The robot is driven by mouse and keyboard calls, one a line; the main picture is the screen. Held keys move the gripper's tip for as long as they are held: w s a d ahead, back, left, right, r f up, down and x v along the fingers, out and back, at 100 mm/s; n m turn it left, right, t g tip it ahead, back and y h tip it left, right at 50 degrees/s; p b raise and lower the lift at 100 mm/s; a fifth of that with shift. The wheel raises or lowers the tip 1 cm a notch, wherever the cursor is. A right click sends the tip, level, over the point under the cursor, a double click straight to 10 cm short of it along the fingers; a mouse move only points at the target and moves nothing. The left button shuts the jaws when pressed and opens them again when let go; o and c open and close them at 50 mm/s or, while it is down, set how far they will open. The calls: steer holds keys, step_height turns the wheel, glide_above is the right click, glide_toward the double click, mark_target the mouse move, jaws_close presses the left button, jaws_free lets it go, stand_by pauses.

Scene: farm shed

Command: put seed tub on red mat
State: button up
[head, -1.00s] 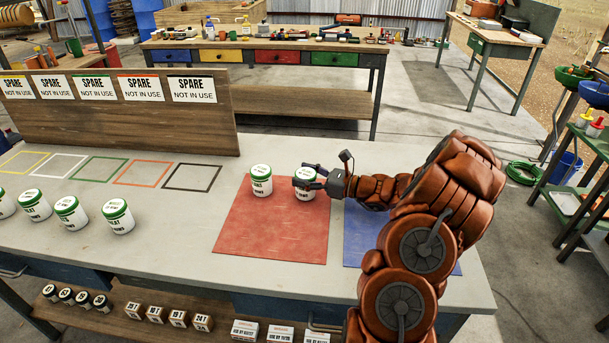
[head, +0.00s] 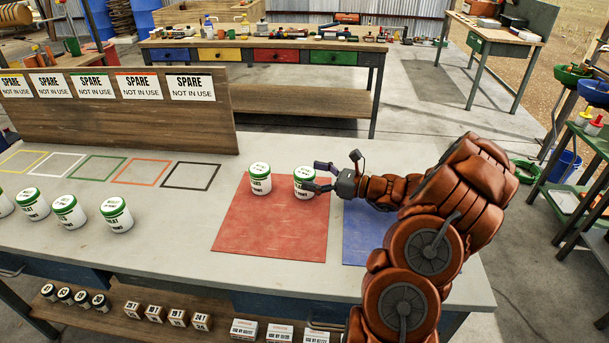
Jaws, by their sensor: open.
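Two white seed tubs with green lids stand upright at the back of the red mat (head: 268,234). The left tub (head: 260,179) is apart from my gripper. The right tub (head: 303,184) stands on the mat near its back right corner. My gripper (head: 320,177) is open just right of this tub, with one finger behind it and one at its front right side. I cannot tell whether a finger touches it. Several more such tubs stand in a row at the left, the nearest tub (head: 117,214) on bare bench.
A blue mat (head: 364,237) lies right of the red mat, partly under my arm. Coloured outline squares (head: 191,176) are empty at the back left, before a wooden board (head: 120,122) with SPARE labels. The front of the red mat is clear.

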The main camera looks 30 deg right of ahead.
steer(key=b+v, duration=0.1)
steer(key=v, duration=0.8)
steer(key=s+a+r+n+g+y, duration=0.1)
steer(key=a+r+n+g, duration=0.15)
steer(key=a, duration=0.55)
steer(key=a+r+n+g+y, duration=0.1)
steer(key=a+n+g, duration=0.3)
steer(key=a, duration=0.3)
steer(key=s+a+r+n+g+y, duration=0.1)
steer(key=a+n+g, duration=0.25)
steer(key=a, duration=0.45)
steer(key=s+a+n+g+h, duration=0.3)
steer(key=s+a+n+g, duration=0.2)
steer(key=s+a+n, duration=0.45)
steer(key=s+d+n+g+h, duration=0.1)
steer(key=s+n+h, duration=0.8)
steer(key=s, duration=0.8)
steer(key=shift+d+f+h, duration=0.4)
steer(key=shift+f+h, duration=0.1)
steer(key=shift+h, duration=0.3)
steer(key=shift+r, duration=0.1)
